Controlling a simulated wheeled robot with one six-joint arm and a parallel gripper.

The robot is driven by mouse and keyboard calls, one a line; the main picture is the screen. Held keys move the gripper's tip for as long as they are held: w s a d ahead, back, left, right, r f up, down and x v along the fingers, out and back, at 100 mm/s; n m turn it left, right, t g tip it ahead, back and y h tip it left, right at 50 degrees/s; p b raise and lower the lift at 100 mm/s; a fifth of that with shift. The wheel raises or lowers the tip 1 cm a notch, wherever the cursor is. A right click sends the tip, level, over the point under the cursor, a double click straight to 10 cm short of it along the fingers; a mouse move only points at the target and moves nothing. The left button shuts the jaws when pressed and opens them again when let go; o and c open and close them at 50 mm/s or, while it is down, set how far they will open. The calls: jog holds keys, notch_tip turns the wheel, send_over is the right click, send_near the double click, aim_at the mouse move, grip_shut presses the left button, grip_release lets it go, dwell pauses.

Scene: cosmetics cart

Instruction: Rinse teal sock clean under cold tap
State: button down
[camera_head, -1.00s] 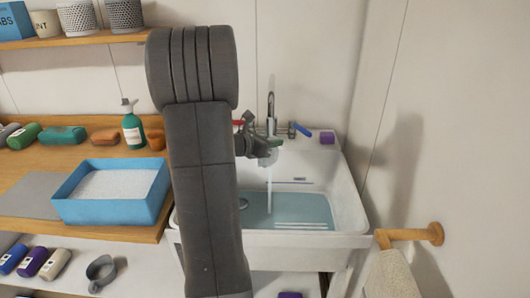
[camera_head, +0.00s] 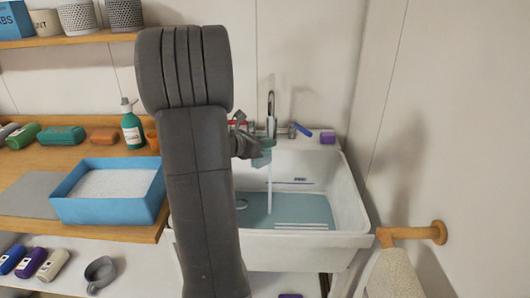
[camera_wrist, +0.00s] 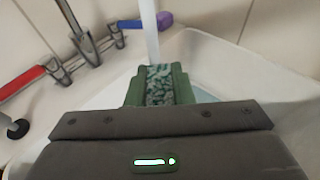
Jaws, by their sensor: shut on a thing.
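The teal sock (camera_wrist: 160,84) is between the green-edged fingers of my gripper (camera_wrist: 158,92) in the wrist view, with pale mottled patches on its visible face. My gripper (camera_head: 250,148) is shut on it, above the sink's left side in the head view, where the sock (camera_head: 262,158) shows as a small teal patch. A stream of water (camera_head: 270,190) falls from the tap (camera_head: 271,112) into the white sink (camera_head: 345,208). In the wrist view the stream (camera_wrist: 151,38) meets the sock's far end; actual contact is unclear. The blue tap handle (camera_head: 300,130) is at right, the red one (camera_wrist: 22,83) at left.
Bluish water (camera_head: 300,210) stands in the sink. A purple block (camera_head: 327,138) sits on its back right rim. Left of my arm, a blue tray (camera_head: 110,212) of white material and a green pump bottle (camera_head: 132,130) stand on the wooden counter. A towel (camera_head: 392,275) hangs at right.

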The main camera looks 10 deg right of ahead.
jog(key=s+a+b, duration=0.2)
jog(key=s+a, duration=0.2)
jog(key=shift+a, duration=0.25)
dwell(1.4)
jog(key=s+a+r, duration=0.3)
jog(key=r, duration=0.1)
jog(key=shift+s+a+p, duration=0.25)
jog(key=shift+a+p, duration=0.05)
jog(key=shift+p, duration=0.05)
dwell(0.5)
jog(key=w+a+f+n+t+y+p, duration=0.2)
jog(key=w+a+f+n+t+y, duration=0.1)
jog(key=f, duration=0.4)
jog(key=w+a+f+n+t+y+p, duration=0.2)
jog(key=w+a+f+n+t+y, duration=0.2)
jog(key=w+a+f+n+y, duration=0.1)
notch_tip(320, 180, down, 2)
jog(key=w+a+n, duration=0.1)
jog(key=a, duration=0.1)
jog(key=shift+a+y, duration=0.3)
